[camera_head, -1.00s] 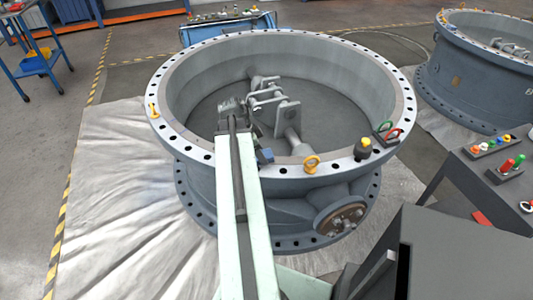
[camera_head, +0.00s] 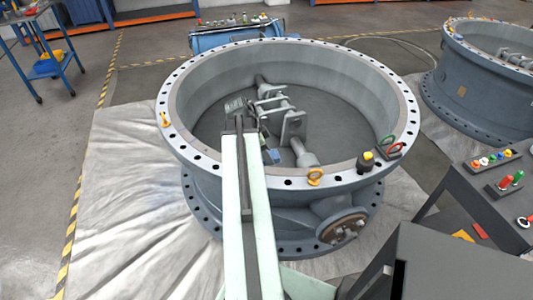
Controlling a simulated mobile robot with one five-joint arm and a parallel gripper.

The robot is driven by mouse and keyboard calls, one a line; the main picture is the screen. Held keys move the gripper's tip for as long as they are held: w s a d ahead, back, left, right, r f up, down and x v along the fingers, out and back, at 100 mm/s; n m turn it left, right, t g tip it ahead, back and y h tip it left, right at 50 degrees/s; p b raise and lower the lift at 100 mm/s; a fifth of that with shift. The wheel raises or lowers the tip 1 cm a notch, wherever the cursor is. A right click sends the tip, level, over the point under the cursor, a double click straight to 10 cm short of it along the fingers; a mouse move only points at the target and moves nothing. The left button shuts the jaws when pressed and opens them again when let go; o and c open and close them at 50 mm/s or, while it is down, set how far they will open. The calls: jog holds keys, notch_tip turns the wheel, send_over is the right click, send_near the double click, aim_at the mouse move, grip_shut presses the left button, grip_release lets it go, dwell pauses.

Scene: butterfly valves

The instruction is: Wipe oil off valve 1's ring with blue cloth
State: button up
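A large grey butterfly valve (camera_head: 402,154) with a bolt-holed top ring stands close in front of me; a second one (camera_head: 436,92) stands at the right edge. I cannot read which is valve 1, and no oil can be made out. My pale green arm reaches over the near ring's front edge. Its end is above the valve's opening. A small blue piece (camera_head: 272,156), possibly the blue cloth, shows just right of the arm, in front of the valve's inside. My gripper is mostly hidden behind the arm, so its fingers cannot be made out.
A dark bench (camera_head: 470,195) with tools stands at right. A blue trolley (camera_head: 45,62) is at far left.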

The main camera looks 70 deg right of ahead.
notch_tip(320, 180, up, 3)
jog(key=p, duration=0.3)
jog(key=shift+f, duration=0.1)
dwell(0.3)
